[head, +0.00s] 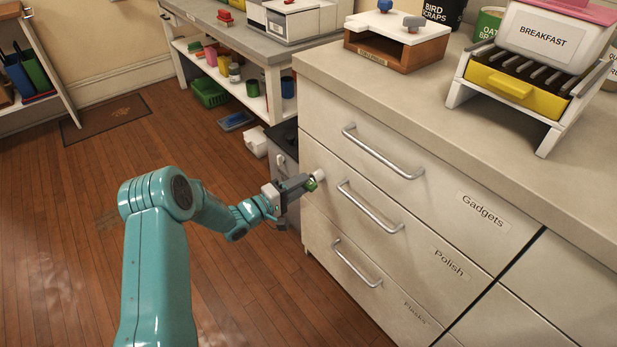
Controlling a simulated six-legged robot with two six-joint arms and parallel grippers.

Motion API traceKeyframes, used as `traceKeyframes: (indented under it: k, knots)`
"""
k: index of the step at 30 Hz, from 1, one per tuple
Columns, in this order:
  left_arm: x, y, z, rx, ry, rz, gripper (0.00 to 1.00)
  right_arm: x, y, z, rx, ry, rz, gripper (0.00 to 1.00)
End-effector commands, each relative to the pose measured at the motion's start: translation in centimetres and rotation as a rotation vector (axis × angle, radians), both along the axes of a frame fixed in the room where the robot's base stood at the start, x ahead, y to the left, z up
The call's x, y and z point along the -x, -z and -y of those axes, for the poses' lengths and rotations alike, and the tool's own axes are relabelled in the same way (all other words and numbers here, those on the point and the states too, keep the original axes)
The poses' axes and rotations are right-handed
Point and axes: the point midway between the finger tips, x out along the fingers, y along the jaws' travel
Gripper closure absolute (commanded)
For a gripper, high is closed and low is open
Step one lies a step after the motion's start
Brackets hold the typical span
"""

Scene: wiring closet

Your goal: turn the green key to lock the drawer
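The green key (311,185) shows as a small green patch at the left end of the white drawer unit. It sits at a pale round lock (319,175) near the unit's corner, beside the drawers. My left gripper (306,184) reaches in from the left with its dark fingers closed around the key, hiding most of it. The key's exact turn angle is too small to tell. The top drawer (440,195), labelled Gadgets, and the Polish drawer (420,240) below look flush with the front. My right gripper is not in view.
Metal handles (382,152) stick out from the drawer fronts to the right of the gripper. A dark grey bin or cabinet (285,150) stands close behind the gripper. A white box (254,141) is on the floor.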

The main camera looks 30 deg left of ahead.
Motion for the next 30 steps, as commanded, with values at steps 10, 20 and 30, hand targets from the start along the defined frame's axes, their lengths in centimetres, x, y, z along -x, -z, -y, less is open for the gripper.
traceKeyframes:
  k: [10,20,30]
  knots:
    - [0.5,0.1,-0.2,-0.003,-0.001,-0.001,0.64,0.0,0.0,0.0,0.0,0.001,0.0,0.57]
    - [4.5,0.0,-1.9,-0.004,-0.002,0.0,0.64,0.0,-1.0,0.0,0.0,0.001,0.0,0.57]
    - [5.6,0.1,-2.3,-0.005,0.0,0.002,0.64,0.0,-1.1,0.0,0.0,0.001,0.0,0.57]
